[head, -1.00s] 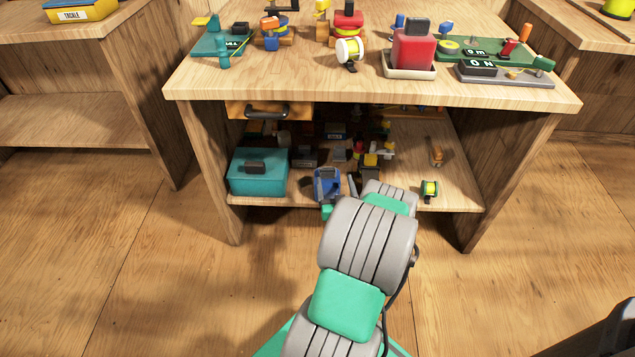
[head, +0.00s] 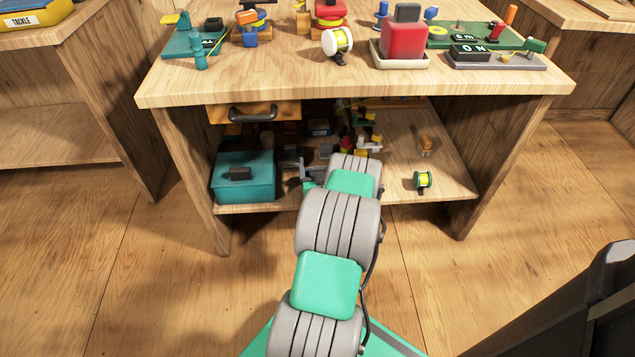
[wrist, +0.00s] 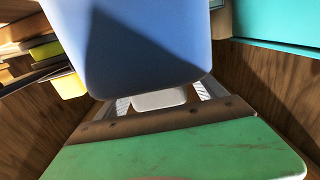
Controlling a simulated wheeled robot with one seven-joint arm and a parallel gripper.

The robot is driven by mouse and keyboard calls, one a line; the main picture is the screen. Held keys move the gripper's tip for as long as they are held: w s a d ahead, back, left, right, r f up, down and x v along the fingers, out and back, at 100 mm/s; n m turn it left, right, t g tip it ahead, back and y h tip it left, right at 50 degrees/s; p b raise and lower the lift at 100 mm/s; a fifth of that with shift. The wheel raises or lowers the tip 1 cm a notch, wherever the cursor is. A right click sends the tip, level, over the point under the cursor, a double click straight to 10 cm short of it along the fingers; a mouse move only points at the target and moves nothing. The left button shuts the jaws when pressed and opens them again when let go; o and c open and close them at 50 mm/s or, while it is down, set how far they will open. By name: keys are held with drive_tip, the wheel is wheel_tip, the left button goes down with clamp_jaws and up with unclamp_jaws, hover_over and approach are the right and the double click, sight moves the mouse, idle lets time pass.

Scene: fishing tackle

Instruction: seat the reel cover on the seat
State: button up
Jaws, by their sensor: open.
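In the wrist view my gripper (wrist: 163,97) is open, its two pale ridged fingers apart. A large smooth blue block-like thing (wrist: 145,40) fills the upper middle, close to the camera and partly covering the view past the fingers. A pale grey rounded piece (wrist: 160,99) shows between the fingers; I cannot tell whether it touches them. In the head view my arm reaches into the lower shelf and mostly hides the gripper. I cannot tell for sure which thing is the reel cover or which is the seat.
The lower shelf holds a teal box (head: 243,182) at left and a small green-and-yellow spool (head: 423,181) at right, with bare board around the spool. A drawer (head: 285,110) hangs above. On the tabletop a red block (head: 404,38) stands in a white tray (head: 402,61).

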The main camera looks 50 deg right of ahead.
clamp_jaws()
idle(0.8)
